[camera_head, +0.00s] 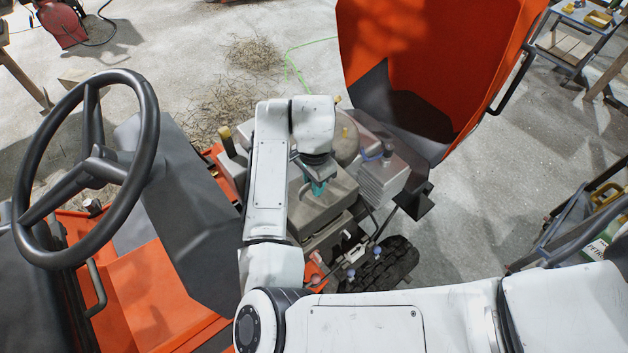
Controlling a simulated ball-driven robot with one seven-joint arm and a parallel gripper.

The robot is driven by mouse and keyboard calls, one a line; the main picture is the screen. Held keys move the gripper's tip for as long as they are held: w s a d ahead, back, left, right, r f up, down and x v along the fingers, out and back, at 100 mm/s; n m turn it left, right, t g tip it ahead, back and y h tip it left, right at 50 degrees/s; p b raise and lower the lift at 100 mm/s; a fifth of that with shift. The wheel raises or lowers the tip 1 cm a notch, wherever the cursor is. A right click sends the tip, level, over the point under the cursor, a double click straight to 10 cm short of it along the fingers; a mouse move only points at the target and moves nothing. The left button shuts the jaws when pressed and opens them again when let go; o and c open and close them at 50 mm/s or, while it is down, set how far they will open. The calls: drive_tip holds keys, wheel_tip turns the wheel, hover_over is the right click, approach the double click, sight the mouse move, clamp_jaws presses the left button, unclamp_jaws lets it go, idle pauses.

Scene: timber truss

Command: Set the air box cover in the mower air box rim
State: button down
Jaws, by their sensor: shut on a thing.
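My gripper (317,187), with teal fingertips, points down over the mower's engine and is shut on the air box cover (322,208), a grey-beige block with a raised middle. The cover is roughly level over a grey box-like part (329,235) of the engine, which looks like the air box. The rim itself is hidden under the cover, and I cannot tell whether the cover touches it or is just above. My arm hides the cover's left side.
The orange raised hood (430,60) stands behind the engine. A finned grey engine block (383,180) is right of the cover. The steering wheel (150,120) and orange mower body (140,270) are at left. Small levers (352,262) and a tyre (385,265) lie in front.

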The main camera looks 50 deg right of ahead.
drive_tip(key=shift+f+b, duration=2.55)
drive_tip(key=shift+f, duration=1.7)
drive_tip(key=c, duration=0.9)
unclamp_jaws()
wheel_tip(320, 180, up, 11)
drive_tip(key=shift+f+p, duration=0.1)
drive_tip(key=shift+p, duration=0.2)
